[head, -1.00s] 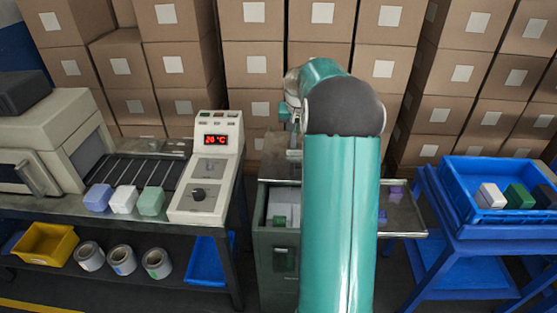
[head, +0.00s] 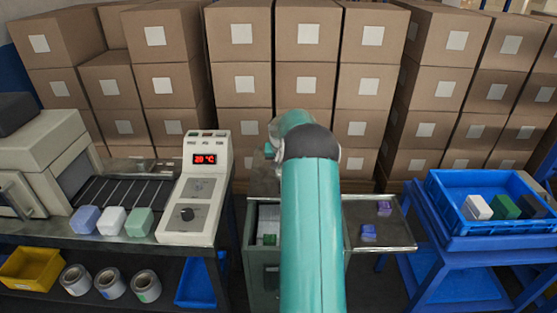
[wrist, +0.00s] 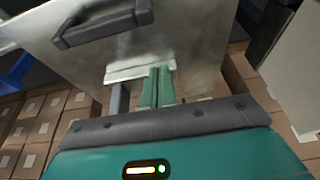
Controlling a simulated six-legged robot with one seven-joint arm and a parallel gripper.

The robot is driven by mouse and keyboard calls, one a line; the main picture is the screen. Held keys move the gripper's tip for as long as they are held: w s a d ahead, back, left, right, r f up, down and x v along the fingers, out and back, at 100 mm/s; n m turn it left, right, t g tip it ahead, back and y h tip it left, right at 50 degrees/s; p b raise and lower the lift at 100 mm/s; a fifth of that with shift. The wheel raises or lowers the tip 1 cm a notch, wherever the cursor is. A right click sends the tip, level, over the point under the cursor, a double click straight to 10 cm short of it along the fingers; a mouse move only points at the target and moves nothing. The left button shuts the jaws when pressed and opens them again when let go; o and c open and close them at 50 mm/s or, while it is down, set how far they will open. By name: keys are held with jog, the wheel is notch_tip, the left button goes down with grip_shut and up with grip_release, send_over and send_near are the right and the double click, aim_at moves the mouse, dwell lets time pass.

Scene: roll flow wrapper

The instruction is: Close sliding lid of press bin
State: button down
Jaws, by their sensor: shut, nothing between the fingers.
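The press bin (head: 257,270) is a dark grey-green cabinet at the centre of the head view. Its top is at least partly open, with pale and green contents (head: 268,238) showing inside. A grey metal panel (head: 262,182), apparently the sliding lid, lies behind the opening; my arm hides part of the bin. In the wrist view a metal plate with a dark bar handle (wrist: 102,22) fills the upper middle. My gripper (wrist: 157,70) is shut and empty, its green fingertips by a pale lip (wrist: 138,72) on the plate's edge. I cannot tell whether they touch.
A metal side shelf (head: 385,232) with purple blocks (head: 369,232) is right of the bin. A blue cart (head: 450,240) with a tray stands further right. The wrapper's control panel (head: 195,205) is close on the left. Stacked cartons (head: 240,85) stand behind.

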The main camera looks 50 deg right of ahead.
jog(key=x, duration=0.4)
jog(key=shift+f, duration=0.1)
jog(key=shift+s+a+r, duration=0.15)
jog(key=shift+s+a, duration=0.3)
jog(key=shift+a, duration=0.1)
jog(key=shift+s+a+r, duration=0.15)
jog(key=shift+s+a, duration=0.25)
jog(key=shift+a, duration=0.15)
jog(key=shift+s+a+f, duration=0.1)
jog(key=shift+a, duration=0.1)
jog(key=shift+s+a, duration=0.3)
jog(key=shift+a, duration=0.05)
